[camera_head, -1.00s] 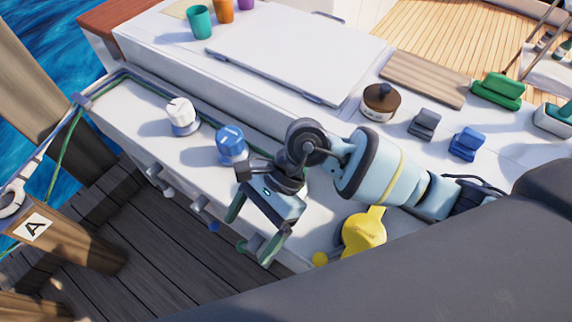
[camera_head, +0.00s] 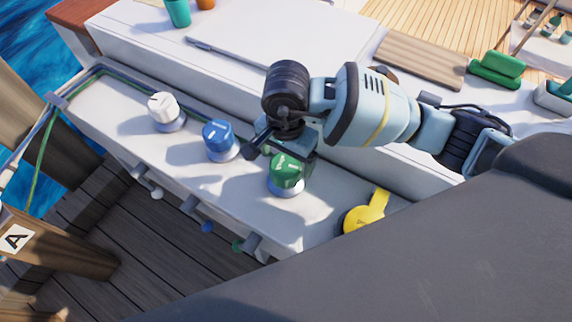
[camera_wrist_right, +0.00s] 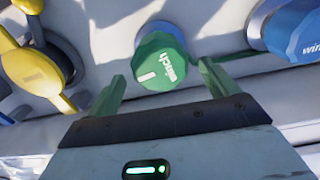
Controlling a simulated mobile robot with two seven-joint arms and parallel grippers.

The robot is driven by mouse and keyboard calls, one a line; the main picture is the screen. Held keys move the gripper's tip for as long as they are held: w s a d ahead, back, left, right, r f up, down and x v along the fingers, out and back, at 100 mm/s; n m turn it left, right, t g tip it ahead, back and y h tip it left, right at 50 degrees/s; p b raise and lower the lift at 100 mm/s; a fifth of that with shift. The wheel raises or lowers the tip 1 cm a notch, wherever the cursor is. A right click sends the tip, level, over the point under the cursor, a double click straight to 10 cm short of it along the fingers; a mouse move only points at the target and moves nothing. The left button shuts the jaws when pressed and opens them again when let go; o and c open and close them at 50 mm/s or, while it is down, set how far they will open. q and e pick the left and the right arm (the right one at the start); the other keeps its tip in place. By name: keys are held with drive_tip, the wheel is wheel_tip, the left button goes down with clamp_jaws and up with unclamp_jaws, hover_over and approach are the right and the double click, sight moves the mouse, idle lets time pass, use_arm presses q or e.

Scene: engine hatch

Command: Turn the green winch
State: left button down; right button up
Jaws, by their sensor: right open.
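The green winch (camera_head: 287,174) is a faceted knob on a pale round base on the white ledge, right of the blue winch (camera_head: 219,138). In the wrist view the right gripper (camera_wrist_right: 162,76) is open, with one green finger to each side of the winch. Whether the fingers touch it is unclear. My left gripper is not in view.
A white winch (camera_head: 165,110) stands left of the blue one. A yellow winch with a handle (camera_head: 366,214) is to the right. The raised white deck edge runs behind the ledge. Small levers (camera_head: 252,244) stick out below, over the dark planks.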

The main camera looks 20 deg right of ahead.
sight(286, 163)
drive_tip(key=shift+f, duration=2.1)
drive_tip(key=c, duration=1)
